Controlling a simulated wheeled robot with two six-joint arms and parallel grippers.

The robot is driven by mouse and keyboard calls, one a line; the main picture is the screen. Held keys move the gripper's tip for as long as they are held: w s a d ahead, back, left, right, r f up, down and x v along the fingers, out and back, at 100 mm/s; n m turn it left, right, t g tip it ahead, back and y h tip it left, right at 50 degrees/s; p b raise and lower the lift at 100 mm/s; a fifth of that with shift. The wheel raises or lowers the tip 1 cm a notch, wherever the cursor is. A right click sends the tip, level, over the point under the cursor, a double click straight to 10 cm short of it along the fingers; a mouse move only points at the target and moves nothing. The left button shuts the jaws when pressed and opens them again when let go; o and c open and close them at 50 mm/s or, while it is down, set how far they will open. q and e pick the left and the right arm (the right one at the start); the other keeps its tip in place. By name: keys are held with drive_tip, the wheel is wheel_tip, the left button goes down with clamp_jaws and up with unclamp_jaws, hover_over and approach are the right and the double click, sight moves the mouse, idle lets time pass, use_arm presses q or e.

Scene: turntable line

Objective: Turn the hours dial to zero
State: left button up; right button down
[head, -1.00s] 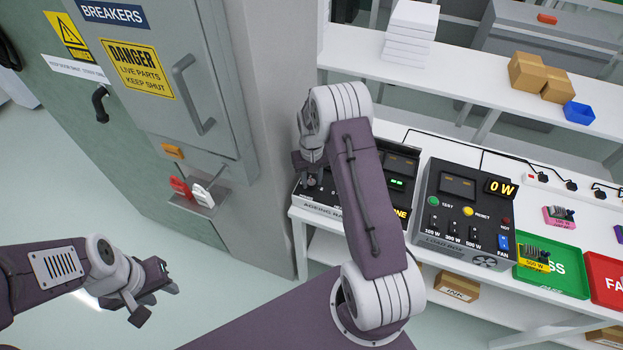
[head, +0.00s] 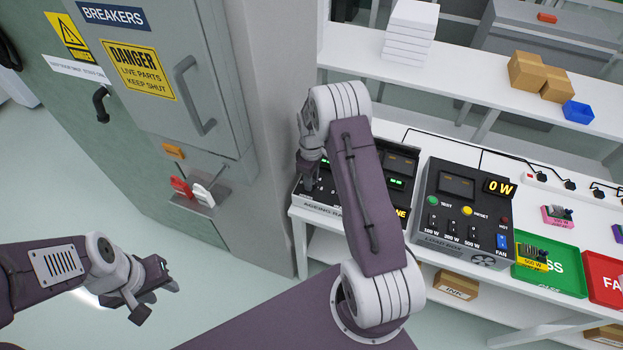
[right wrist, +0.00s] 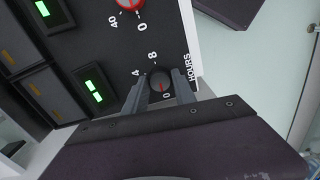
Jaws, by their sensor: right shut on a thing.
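The hours dial (right wrist: 160,77) is a small dark round knob on the black panel in the right wrist view. Its red mark points at the 0, near the bottom of its scale; the 4 and 8 lie on its other side. My right gripper (right wrist: 157,92) is shut on this dial, one finger on either side. In the head view my right gripper (head: 309,181) is at the left end of the ageing rack's panel (head: 330,208), and the dial is hidden there. My left gripper (head: 160,288) hangs over the floor, away from the panel; its jaw opening is unclear.
A red dial (right wrist: 128,4) with 40 and 0 marks sits beside the hours dial. A load box (head: 465,215) reading 0 W stands to the right. The breaker cabinet (head: 165,75), with red and white levers (head: 190,192) below, stands close on the left.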

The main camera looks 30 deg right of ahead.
drive_tip(key=shift+w+r+n, duration=0.1)
drive_tip(key=shift+w+n, duration=0.05)
drive_tip(key=shift+n, duration=0.45)
drive_tip(key=c, duration=1)
unclamp_jaws()
wheel_tip(320, 180, up, 9)
drive_tip(key=shift+b, duration=0.55)
drive_tip(key=shift+a, duration=0.1)
